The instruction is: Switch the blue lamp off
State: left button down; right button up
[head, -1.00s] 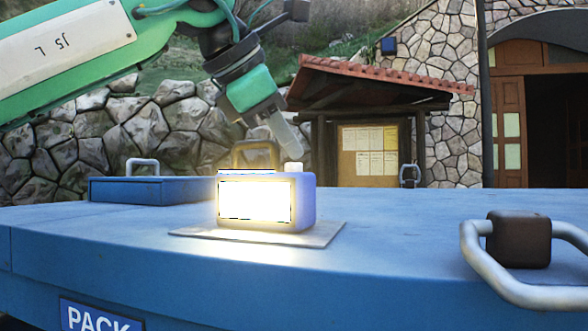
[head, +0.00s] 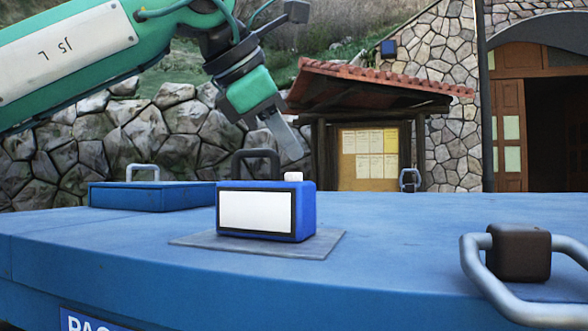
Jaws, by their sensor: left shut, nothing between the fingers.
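The blue lamp (head: 309,212) stands upright on a thin grey plate (head: 328,242) on the blue table. Its white front panel (head: 255,210) is unlit. A dark carry handle (head: 257,155) rises from its top, and a white button (head: 293,176) sits at the top right. My left gripper (head: 292,155) is shut and empty, pointing down just above the white button, with a small gap between them. My right gripper is not in view.
The blue table top (head: 400,230) is mostly clear. A flat blue box (head: 150,195) with a metal handle lies behind left. A dark brown block (head: 518,252) with a curved metal rail (head: 475,260) is at the right edge. A stone wall and notice board (head: 367,157) stand behind.

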aim_at(287, 181)
pick_arm(q)
jog(key=shift+r, duration=0.15)
notch_tip(287, 181, up, 6)
jog(key=p, duration=0.5)
dwell(0.5)
